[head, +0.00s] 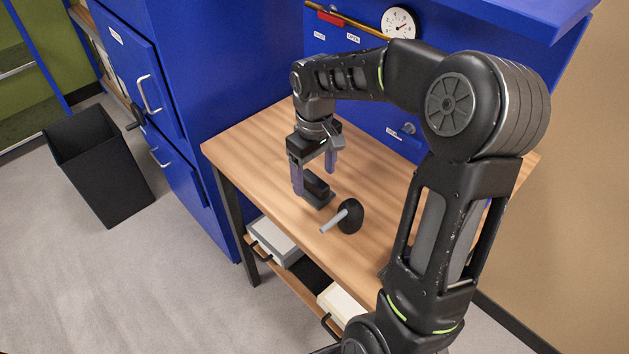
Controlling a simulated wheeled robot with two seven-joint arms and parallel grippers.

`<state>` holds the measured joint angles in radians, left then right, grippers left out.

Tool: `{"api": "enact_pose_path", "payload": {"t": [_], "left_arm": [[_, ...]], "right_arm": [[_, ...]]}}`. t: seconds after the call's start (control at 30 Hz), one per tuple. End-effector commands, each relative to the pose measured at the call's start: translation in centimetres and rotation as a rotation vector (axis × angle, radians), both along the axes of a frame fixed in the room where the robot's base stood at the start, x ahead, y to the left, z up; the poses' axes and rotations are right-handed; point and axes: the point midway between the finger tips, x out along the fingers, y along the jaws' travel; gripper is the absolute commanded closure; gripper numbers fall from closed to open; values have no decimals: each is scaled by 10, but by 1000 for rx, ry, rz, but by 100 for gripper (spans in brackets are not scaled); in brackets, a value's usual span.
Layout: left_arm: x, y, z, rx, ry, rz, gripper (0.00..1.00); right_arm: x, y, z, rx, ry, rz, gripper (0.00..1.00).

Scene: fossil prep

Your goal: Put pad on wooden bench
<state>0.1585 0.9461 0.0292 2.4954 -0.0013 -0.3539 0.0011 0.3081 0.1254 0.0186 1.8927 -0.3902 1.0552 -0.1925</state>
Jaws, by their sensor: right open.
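The wooden bench (262,150) stands in the middle, with a light wood top. A black round disc with a pale grey rod (349,216) lies tipped on it. A small dark block (317,188) also rests on the top, just behind the disc. I cannot tell for sure which of these two is the pad. My right gripper (314,176) points down over the bench, open, with its purple-grey fingers apart around the dark block. I cannot tell whether they touch it. The disc is outside the fingers, in front. My left gripper is not in view.
A blue cabinet (215,60) stands left of the bench, and a blue panel with a dial gauge (398,22) rises behind it. Pale trays (275,240) sit on the bench's lower shelf. A black bin (98,165) stands far left. The bench's left end is clear.

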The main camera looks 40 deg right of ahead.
Motion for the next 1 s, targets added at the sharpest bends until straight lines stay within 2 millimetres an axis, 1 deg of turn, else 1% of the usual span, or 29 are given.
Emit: {"api": "enact_pose_path", "payload": {"t": [0.03,0.2,0.3,0.4,0.57,1.0], "left_arm": [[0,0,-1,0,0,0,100],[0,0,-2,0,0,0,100],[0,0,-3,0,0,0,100],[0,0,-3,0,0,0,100],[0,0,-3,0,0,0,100],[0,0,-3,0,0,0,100]], "right_arm": [[2,0,11,-1,-6,1,24],[2,0,48,-2,-6,0,24],[1,0,66,-1,-4,0,24],[1,0,80,-1,-3,-1,24],[0,0,89,-1,-1,0,24],[0,0,89,-1,0,0,24]]}}
